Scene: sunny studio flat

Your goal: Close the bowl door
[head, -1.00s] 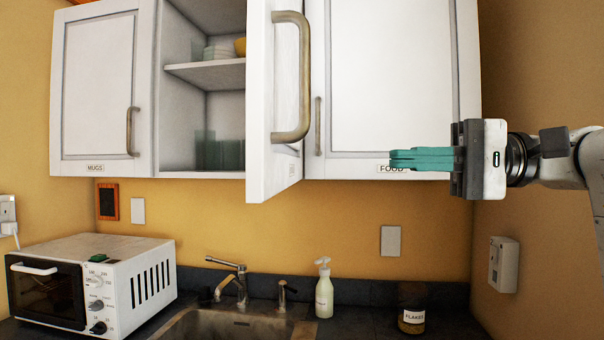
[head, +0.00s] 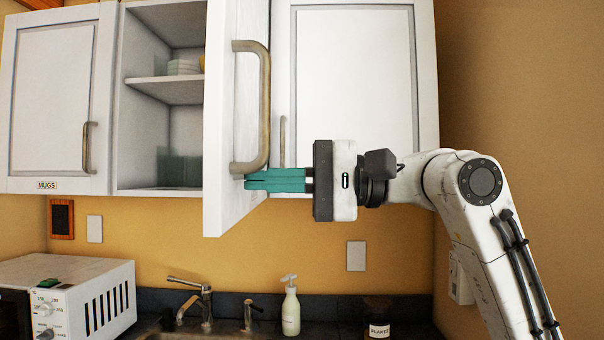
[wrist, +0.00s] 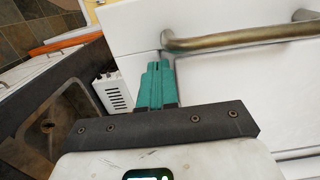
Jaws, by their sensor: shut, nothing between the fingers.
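The bowl door (head: 221,140) is the white middle door of the wall cabinet and stands swung open toward me. Its long brass-coloured handle (head: 266,95) is upright on the door's front face; the handle also shows in the wrist view (wrist: 240,38). My gripper (head: 248,180) is shut and empty, with teal fingers pointing left. The fingertips are at the lower part of the door, just below the handle's lower end; I cannot tell whether they touch it. In the wrist view my fingertips (wrist: 156,66) are near one end of the handle.
The open cabinet has a shelf (head: 180,91) with bowls (head: 183,67) and glasses below. The MUGS door (head: 52,110) on the left and the right-hand door (head: 350,90) are shut. Below stand a microwave (head: 95,275), a faucet (head: 205,295), a soap bottle (head: 291,312) and a FLAKES jar (head: 379,331).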

